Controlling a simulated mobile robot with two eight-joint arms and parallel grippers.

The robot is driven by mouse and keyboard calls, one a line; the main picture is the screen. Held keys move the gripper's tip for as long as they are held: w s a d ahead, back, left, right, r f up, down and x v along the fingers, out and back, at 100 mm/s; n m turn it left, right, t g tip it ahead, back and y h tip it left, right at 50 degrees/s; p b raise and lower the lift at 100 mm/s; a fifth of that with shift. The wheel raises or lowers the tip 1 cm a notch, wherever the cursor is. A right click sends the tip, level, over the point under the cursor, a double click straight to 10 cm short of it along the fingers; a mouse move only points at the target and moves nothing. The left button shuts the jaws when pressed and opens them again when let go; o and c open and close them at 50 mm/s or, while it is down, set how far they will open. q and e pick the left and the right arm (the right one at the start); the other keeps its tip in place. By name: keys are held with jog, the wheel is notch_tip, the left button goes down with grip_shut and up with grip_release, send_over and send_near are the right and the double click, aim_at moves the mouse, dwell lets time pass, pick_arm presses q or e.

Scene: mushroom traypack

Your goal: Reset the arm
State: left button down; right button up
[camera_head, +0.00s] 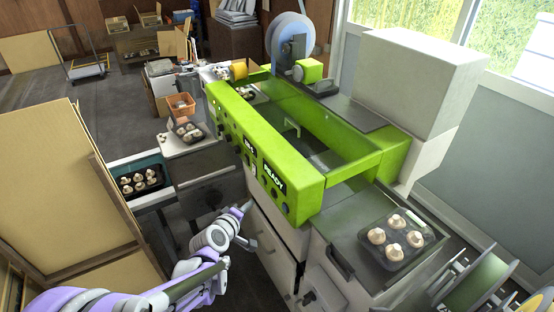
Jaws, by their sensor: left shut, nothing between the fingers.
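My left arm, purple and white, comes in from the bottom left. Its left gripper (245,207) is shut and empty, in front of the green packing machine's (265,160) lower cabinet; whether it touches the cabinet I cannot tell. My right gripper is not in view. A dark tray (412,262) with several pale mushrooms (376,236) sits on the machine's near right metal surface.
A small mushroom tray (188,132) stands on a pale side surface, near an orange basket (181,106). Large cardboard (60,180) stands at the left. Film reels (480,283) are at bottom right.

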pick_arm(q)
jog(key=s+a+m+g+y, duration=0.1)
jog(key=s+m, duration=0.4)
jog(key=s, duration=1)
jog(key=s+a+m+g+y, duration=0.2)
jog(key=s+a+m+g, duration=0.2)
jog(key=s, duration=1.2)
jog(key=shift+m+g+y, duration=0.3)
jog(key=shift+m+g, duration=0.7)
